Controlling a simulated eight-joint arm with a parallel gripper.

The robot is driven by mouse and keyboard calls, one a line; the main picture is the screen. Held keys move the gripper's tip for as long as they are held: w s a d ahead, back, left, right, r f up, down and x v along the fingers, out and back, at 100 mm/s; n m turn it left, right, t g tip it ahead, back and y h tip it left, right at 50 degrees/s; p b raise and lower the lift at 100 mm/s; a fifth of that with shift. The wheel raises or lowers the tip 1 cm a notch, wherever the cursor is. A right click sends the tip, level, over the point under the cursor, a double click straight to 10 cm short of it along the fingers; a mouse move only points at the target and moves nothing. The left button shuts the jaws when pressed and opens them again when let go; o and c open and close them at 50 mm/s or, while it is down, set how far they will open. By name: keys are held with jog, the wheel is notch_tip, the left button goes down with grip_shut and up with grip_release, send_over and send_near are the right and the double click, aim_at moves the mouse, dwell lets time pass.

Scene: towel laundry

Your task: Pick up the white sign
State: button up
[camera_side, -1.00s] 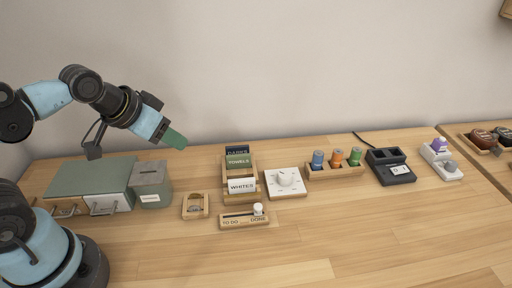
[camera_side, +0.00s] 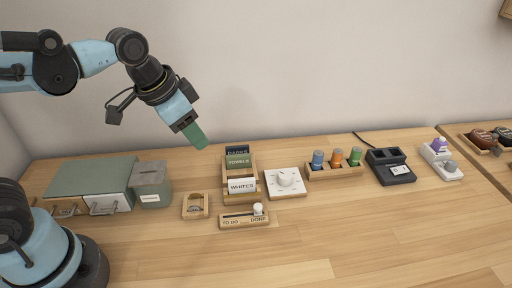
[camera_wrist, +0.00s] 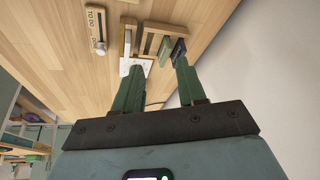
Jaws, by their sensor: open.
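The white sign (camera_side: 242,186), lettered "WHITES", stands upright in the front slot of a wooden rack (camera_side: 253,172). Behind it in the same rack are a green "TOWELS" sign (camera_side: 238,161) and a dark blue "DARKS" sign (camera_side: 237,150). My gripper (camera_side: 201,143) is open and empty, its green fingers pointing down and right, above and left of the rack. In the wrist view my gripper (camera_wrist: 157,64) has its two fingers apart, with the rack (camera_wrist: 152,37) beyond the fingertips. The sign lettering cannot be read there.
A "TO DO/DONE" slider (camera_side: 243,218) lies in front of the rack, a white knob plate (camera_side: 286,190) to its right, and a small wooden stand (camera_side: 195,211) to its left. A grey-green box (camera_side: 151,182) stands farther left. The front table is clear.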

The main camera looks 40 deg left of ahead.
aim_at(241, 179)
jog(key=w+d+m+g, duration=0.3)
jog(key=d+m+g, duration=0.15)
jog(key=d, duration=0.25)
jog(key=shift+m+t, duration=0.25)
jog(key=shift+t, duration=0.2)
jog(key=shift+w+d+f, duration=0.2)
jog(key=shift+w+f, duration=0.05)
jog(key=shift+f, duration=1.8)
jog(key=shift+w+d+f, duration=0.2)
jog(key=shift+w+f, duration=0.05)
jog(key=shift+f, duration=1.8)
jog(key=shift+w+d+f, duration=0.2)
jog(key=shift+w+f, duration=0.05)
jog(key=shift+f, duration=1.8)
grip_shut()
